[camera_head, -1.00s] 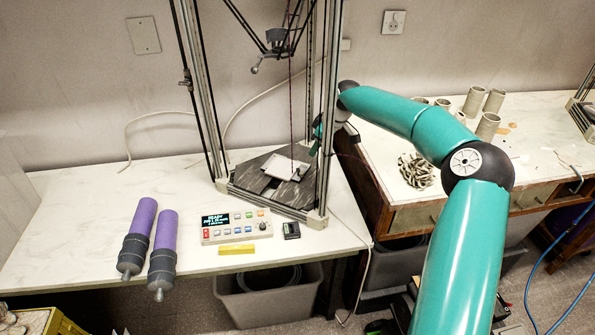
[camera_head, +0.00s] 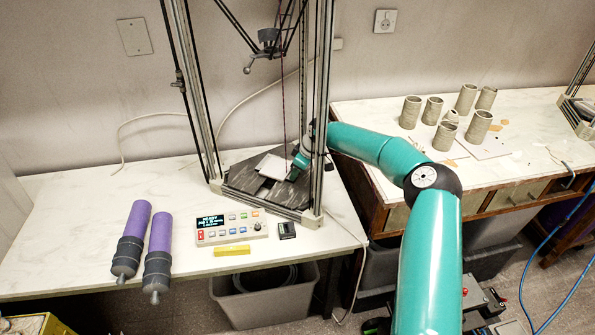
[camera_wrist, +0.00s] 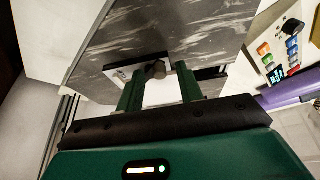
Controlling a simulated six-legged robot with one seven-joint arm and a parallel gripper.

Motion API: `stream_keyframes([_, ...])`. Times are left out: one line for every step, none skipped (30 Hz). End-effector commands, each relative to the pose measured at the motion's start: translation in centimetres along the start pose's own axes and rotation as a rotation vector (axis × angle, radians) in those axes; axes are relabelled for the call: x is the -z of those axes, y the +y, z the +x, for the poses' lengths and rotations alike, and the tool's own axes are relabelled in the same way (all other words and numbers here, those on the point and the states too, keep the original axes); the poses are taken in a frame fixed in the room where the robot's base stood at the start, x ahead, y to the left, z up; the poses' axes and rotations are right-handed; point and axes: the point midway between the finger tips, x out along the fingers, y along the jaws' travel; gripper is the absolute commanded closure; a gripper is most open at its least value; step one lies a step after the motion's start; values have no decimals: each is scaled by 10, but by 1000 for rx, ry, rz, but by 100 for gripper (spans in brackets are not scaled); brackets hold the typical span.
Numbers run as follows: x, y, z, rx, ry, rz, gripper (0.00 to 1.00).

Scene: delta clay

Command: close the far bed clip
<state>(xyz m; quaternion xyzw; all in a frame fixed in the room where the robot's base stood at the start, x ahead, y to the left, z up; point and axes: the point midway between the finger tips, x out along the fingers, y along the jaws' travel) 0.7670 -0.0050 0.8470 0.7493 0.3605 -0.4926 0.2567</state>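A delta clay printer holds a dark streaked bed (camera_head: 243,178) with a white tile (camera_head: 271,165) on it. My gripper (camera_head: 293,174) is inside the printer frame at the right side of the bed, beside the tile. In the wrist view my gripper (camera_wrist: 160,78) has its two green fingers apart. The streaked bed (camera_wrist: 215,30) fills the upper part of that view. Whether the clip is open or closed cannot be told. In the head view the arm hides it.
Printer posts (camera_head: 318,110) stand close beside my arm. A control box (camera_head: 230,226), a yellow block (camera_head: 232,250), a small black device (camera_head: 286,230) and purple-grey cartridges (camera_head: 158,250) are on the front table. Several clay cylinders (camera_head: 478,125) stand on the right bench.

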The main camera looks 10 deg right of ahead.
Motion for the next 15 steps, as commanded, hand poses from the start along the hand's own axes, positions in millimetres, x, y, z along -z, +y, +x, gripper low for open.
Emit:
stream_keyframes([0, 0, 2, 0, 0, 0, 63])
stream_keyframes([0, 0, 3, -1, 0, -1, 63])
stream_keyframes([0, 0, 3, -1, 0, -1, 63])
stream_keyframes([0, 0, 3, -1, 0, -1, 63])
stream_keyframes([0, 0, 3, -1, 0, -1, 63])
stream_keyframes([0, 0, 3, -1, 0, -1, 63])
stream_keyframes([0, 0, 3, -1, 0, -1, 63])
stream_keyframes([0, 0, 3, -1, 0, -1, 63])
stream_keyframes([0, 0, 3, -1, 0, 0, 65])
stream_keyframes([0, 0, 3, -1, 0, 0, 71])
stream_keyframes([0, 0, 3, -1, 0, 0, 77])
stream_keyframes([0, 0, 3, -1, 0, 0, 85])
stream_keyframes([0, 0, 3, -1, 0, 0, 91])
stream_keyframes([0, 0, 3, -1, 0, 0, 97])
stream_keyframes([0, 0, 3, -1, 0, 0, 100])
